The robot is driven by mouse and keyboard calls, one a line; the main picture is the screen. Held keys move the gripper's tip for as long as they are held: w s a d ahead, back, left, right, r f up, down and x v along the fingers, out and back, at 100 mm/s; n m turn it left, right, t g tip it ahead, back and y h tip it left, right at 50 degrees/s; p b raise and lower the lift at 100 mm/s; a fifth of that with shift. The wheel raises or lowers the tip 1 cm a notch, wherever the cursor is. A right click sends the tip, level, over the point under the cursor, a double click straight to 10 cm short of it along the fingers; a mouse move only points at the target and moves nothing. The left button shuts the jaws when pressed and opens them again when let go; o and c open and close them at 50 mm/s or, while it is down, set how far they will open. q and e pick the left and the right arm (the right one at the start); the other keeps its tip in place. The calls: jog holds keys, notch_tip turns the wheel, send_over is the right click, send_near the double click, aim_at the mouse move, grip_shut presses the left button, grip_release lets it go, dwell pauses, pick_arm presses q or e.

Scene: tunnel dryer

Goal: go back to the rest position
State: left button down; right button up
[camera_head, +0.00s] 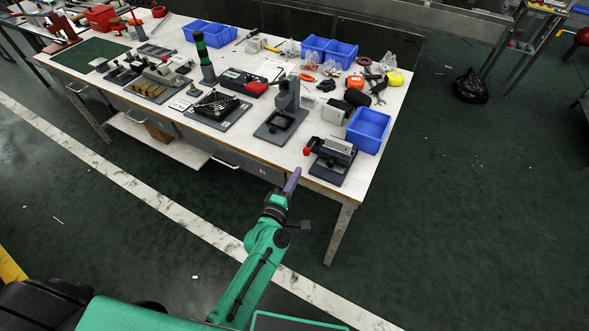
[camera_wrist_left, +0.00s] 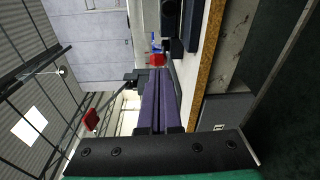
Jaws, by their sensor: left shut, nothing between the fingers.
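My left gripper (camera_head: 296,172) has purple fingers on a green arm. In the head view it stands in front of the workbench (camera_head: 225,145), with its fingertips near the bench's front edge. In the left wrist view the two purple fingers (camera_wrist_left: 160,78) lie side by side, shut, with nothing between them. The bench edge runs close beside the fingers there. I cannot tell the exact gap between them and the bench. My right gripper is not in view.
A dark vise (camera_head: 332,160) with a red knob and a blue bin (camera_head: 368,129) stand at the bench's near right end. A grey press (camera_head: 283,112) and a fan unit (camera_head: 217,106) stand further left.

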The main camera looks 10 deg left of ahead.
pick_arm(q)
jog(key=shift+d, duration=0.15)
jog(key=s+a+f+m+g, duration=0.2)
jog(key=s+f+m+g, duration=0.3)
jog(key=f, duration=0.7)
jog(key=s+a+f+m+g, duration=0.2)
jog(key=s+a+f+m, duration=0.15)
jog(key=s+f, duration=0.55)
jog(key=s+a+f+m+g+y, duration=0.1)
jog(key=s+a+f+m+g, duration=0.2)
jog(key=s, duration=0.5)
jog(key=s+a+f+m+g+y, duration=0.1)
jog(key=s+a+f+m+g, duration=0.2)
jog(key=s+f, duration=0.5)
jog(key=s+a+f+m+g+y, duration=0.2)
jog(key=s+a+f+m+g, duration=0.1)
jog(key=s+a, duration=0.4)
jog(key=s+f+m, duration=0.1)
jog(key=s+f, duration=0.1)
jog(key=s, duration=0.1)
jog(key=shift+f, duration=0.4)
